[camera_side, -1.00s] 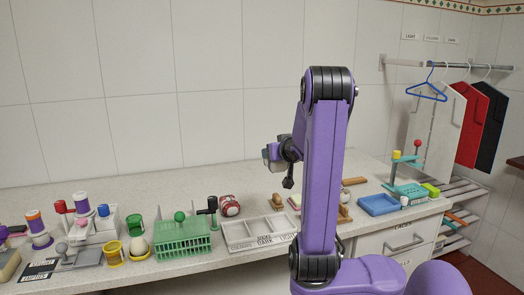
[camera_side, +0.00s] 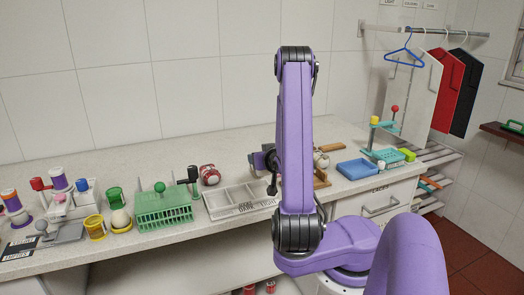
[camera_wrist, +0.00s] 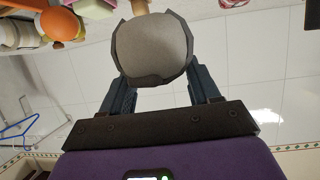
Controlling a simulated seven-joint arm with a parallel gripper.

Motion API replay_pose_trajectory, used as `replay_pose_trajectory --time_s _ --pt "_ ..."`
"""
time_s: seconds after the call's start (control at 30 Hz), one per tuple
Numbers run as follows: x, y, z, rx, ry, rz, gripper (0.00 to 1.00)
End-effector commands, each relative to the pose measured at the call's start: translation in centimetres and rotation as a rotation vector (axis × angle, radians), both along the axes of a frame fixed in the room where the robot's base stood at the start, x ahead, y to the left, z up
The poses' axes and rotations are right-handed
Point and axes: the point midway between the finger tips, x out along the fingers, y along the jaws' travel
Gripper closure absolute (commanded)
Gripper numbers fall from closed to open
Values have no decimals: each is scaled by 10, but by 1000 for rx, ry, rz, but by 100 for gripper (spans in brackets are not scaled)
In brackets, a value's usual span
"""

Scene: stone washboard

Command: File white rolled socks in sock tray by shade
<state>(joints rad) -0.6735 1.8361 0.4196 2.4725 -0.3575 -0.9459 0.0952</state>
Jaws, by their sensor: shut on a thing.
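The sock tray (camera_side: 213,208) is a pale, shallow tray with compartments on the counter. Its front labels include DARK and LIGHT. The compartments show no clear sock in them. In the wrist view my gripper (camera_wrist: 152,52) is shut on a rounded, pale grey-beige rolled sock (camera_wrist: 150,44), with a dark finger on each side. In the side view my wrist (camera_side: 262,160) shows left of my purple arm, behind the tray's right end. The fingertips and the held sock are hidden or too small to tell there. A round white thing (camera_side: 321,160), perhaps another sock, sits right of my arm.
Left of the tray stand a green basket (camera_side: 165,210), a yellow cup with a white egg (camera_side: 120,219) and several spools. A red round thing (camera_side: 209,174) stands behind the tray. A blue tray (camera_side: 356,169) and teal rack (camera_side: 385,158) lie right.

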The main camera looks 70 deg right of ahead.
Motion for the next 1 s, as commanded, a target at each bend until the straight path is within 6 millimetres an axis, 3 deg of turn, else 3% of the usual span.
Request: replay_pose_trajectory --time_s 0.6,1.0 --pt "0 -1 -50 2 0 1 61" --pt "0 0 -59 -1 -1 0 61"
